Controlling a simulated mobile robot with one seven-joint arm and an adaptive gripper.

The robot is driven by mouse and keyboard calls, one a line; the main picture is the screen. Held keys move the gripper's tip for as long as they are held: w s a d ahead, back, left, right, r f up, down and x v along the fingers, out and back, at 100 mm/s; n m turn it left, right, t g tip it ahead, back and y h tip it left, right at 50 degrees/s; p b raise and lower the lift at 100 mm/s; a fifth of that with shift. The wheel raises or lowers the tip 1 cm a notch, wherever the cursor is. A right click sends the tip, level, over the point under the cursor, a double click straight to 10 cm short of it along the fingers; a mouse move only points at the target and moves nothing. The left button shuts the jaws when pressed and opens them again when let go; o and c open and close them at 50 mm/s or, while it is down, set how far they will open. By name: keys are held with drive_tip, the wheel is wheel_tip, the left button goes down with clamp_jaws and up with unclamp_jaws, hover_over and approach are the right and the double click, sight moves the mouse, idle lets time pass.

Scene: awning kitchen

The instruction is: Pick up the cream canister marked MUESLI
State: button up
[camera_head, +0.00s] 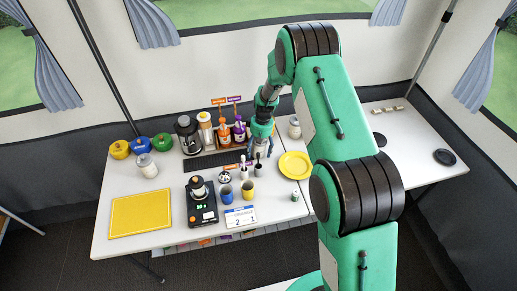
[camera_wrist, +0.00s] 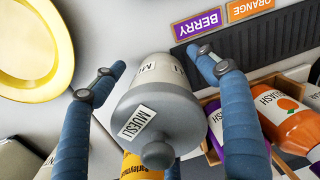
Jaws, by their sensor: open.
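The cream canister marked MUESLI (camera_wrist: 150,68) is close in the wrist view, with its grey knobbed lid toward the camera and a MUESLI label on the lid. My gripper (camera_wrist: 156,60) is open, with one blue finger on each side of the canister. I cannot tell whether either finger touches it. In the head view my gripper (camera_head: 262,148) is low over the table, between the bottles and the yellow plate, and hides most or all of this canister.
The yellow plate (camera_head: 294,165) lies right of my gripper. A wooden crate (camera_wrist: 213,108) with squash bottles (camera_wrist: 290,122) stands close on the other side. Another pale canister (camera_head: 294,128) stands behind the plate.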

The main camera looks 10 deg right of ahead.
drive_tip(key=c, duration=1.3)
drive_tip(key=shift+r, duration=0.1)
drive_tip(key=shift+r+p, duration=0.75)
drive_tip(key=shift+r, duration=4.2)
drive_tip(key=shift+c, duration=0.2)
